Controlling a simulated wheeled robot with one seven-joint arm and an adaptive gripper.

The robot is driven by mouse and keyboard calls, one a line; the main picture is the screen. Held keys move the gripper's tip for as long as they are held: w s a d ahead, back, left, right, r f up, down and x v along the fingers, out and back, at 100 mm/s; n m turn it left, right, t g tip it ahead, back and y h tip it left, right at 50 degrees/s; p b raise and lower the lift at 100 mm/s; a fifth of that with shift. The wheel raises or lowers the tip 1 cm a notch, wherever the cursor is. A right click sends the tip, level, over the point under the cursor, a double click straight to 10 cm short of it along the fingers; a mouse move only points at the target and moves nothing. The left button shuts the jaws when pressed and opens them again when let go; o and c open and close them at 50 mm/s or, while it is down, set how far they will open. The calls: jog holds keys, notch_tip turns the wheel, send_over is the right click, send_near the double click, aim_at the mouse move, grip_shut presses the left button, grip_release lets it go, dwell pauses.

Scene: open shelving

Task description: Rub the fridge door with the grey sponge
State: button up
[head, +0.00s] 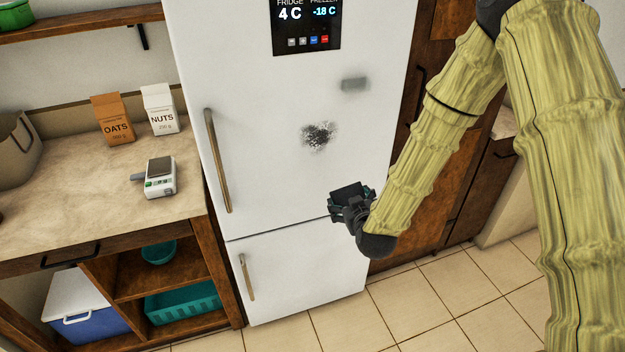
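The white fridge door (270,180) fills the middle of the head view, with a long handle (217,160) on its left side. A dark speckled smudge (318,136) marks the door near its middle. My gripper (348,196) is in front of the lower right of the door, below the smudge. A dark flat shape shows at its fingers; I cannot tell whether it is a held sponge or the fingers themselves.
A display panel (306,26) is at the top of the fridge, and a freezer door (305,268) is below. A counter (100,190) at left holds an oats box (113,120), a nuts box (160,110) and a small device (160,177). Tiled floor (430,300) is clear.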

aim_at(334, 193)
jog(key=a+r+t+y, duration=0.1)
jog(key=w+a+r+n+t+y+b, duration=0.1)
jog(key=a, duration=0.1)
jog(key=w+a+r+n+t+b, duration=0.1)
jog(key=t, duration=0.1)
jog(key=shift+w+a+r+y, duration=0.2)
jog(key=shift+a+y, duration=0.1)
jog(key=shift+y, duration=0.1)
jog(key=s+a+r+n+t+y+b, duration=0.1)
jog(key=a+r+n+t+y+b, duration=0.2)
jog(key=a+r+y, duration=0.25)
jog(key=shift+w+a+r+p, duration=0.15)
jog(key=shift+w+a, duration=0.2)
jog(key=shift+w, duration=0.55)
jog(key=shift+w+a+r+p, duration=0.1)
jog(key=shift+w+a+p, duration=0.2)
jog(key=shift+w, duration=0.6)
jog(key=shift+w+a+r+p, duration=0.1)
jog(key=shift+w+a, duration=0.3)
jog(key=shift+w, duration=0.5)
jog(key=shift+w+a+b, duration=0.2)
jog(key=shift+w, duration=0.3)
jog(key=shift+w+a+b, duration=0.15)
jog(key=shift+w+b, duration=0.05)
jog(key=shift+w, duration=0.25)
jog(key=shift+d, duration=0.1)
